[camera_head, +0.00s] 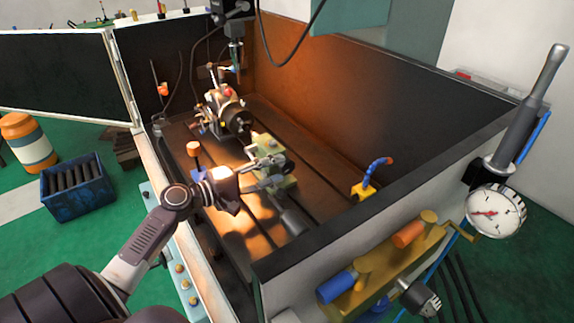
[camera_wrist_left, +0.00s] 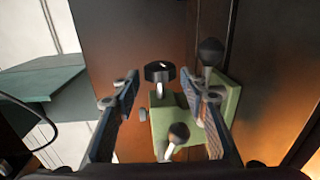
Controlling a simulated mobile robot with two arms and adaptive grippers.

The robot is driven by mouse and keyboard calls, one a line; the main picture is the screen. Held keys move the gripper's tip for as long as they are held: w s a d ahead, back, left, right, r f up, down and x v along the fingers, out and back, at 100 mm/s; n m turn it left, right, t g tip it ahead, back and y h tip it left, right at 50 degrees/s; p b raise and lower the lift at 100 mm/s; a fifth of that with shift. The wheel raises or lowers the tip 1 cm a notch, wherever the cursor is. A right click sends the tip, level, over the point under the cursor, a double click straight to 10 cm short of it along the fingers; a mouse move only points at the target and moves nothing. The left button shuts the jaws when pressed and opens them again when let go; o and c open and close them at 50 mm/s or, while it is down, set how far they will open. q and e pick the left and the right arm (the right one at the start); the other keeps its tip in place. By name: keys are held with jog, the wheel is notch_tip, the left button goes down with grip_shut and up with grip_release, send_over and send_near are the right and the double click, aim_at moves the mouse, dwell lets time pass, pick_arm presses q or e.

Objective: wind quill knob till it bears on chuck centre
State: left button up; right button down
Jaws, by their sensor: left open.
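The indexing chuck (camera_head: 232,112) sits on the machine table at the back left of the enclosure. The green tailstock (camera_head: 272,150) stands in front of it. In the left wrist view, the tailstock body (camera_wrist_left: 197,122) carries a round black knob (camera_wrist_left: 159,72) with a pale mark, which looks like the quill knob. Two black ball-ended levers are also on it. My left gripper (camera_head: 280,170) is open, with its fingers beside the tailstock. In the wrist view, the knob lies between the fingertips (camera_wrist_left: 162,80); contact cannot be told. Whether the quill touches the chuck centre is unclear. My right gripper is not in view.
Enclosure walls (camera_head: 350,110) surround the slotted table. A yellow base with a blue hose (camera_head: 375,175) stands right of the tailstock. A dial gauge (camera_head: 495,212) and a yellow fixture (camera_head: 385,262) are outside the front wall. A blue crate (camera_head: 75,190) is on the floor.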

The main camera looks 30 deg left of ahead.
aim_at(287, 166)
pick_arm(q)
jog(key=shift+p+x, duration=0.4)
jog(key=shift+x, duration=1.85)
